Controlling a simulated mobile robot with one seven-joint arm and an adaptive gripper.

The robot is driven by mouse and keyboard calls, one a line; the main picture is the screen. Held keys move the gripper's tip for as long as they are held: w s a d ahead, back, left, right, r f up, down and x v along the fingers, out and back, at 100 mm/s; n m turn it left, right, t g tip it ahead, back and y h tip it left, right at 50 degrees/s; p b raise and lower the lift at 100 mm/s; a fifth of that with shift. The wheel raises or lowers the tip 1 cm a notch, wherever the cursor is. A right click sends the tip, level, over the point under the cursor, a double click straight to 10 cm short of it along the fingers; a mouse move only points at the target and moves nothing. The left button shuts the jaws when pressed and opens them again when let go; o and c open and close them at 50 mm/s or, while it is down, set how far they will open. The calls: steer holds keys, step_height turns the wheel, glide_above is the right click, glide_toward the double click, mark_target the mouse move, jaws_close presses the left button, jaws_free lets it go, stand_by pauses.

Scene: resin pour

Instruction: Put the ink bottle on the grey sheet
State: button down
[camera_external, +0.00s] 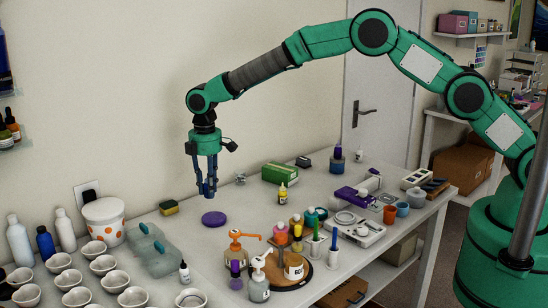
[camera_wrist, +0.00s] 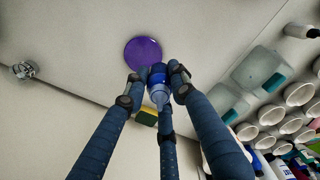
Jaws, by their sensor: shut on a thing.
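My gripper (camera_external: 207,188) is shut on a small blue bottle, which I take to be the ink bottle (camera_wrist: 158,78). The wrist view shows it between the fingertips (camera_wrist: 160,88), with fingers partly covering it. The gripper is in the air above the table's back left part, near a purple disc. A grey-green, see-through flat piece (camera_external: 160,258) with teal items on it lies at the table's left; it also shows at right in the wrist view (camera_wrist: 262,72). I cannot tell whether this is the grey sheet.
The purple disc (camera_external: 214,218) lies on the table below my gripper, and a yellow-green sponge (camera_external: 169,207) lies left of it. White cups (camera_external: 103,264) and bottles (camera_external: 19,240) crowd the left. A wooden board (camera_external: 290,282) with bottles stands at the front.

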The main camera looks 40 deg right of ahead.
steer(key=s+a+n, duration=0.1)
steer(key=s+a, duration=0.3)
steer(key=a, duration=0.4)
steer(key=s+a+n, duration=0.1)
steer(key=s+a, duration=0.3)
steer(key=a, duration=0.4)
steer(key=n+p, duration=0.1)
steer(key=n, duration=0.1)
glide_above(163, 294)
steer(key=f, duration=0.1)
steer(key=shift+f, duration=3.15)
steer(key=shift+f, duration=0.1)
steer(key=shift+f, duration=1.75)
steer(key=shift+f, duration=0.15)
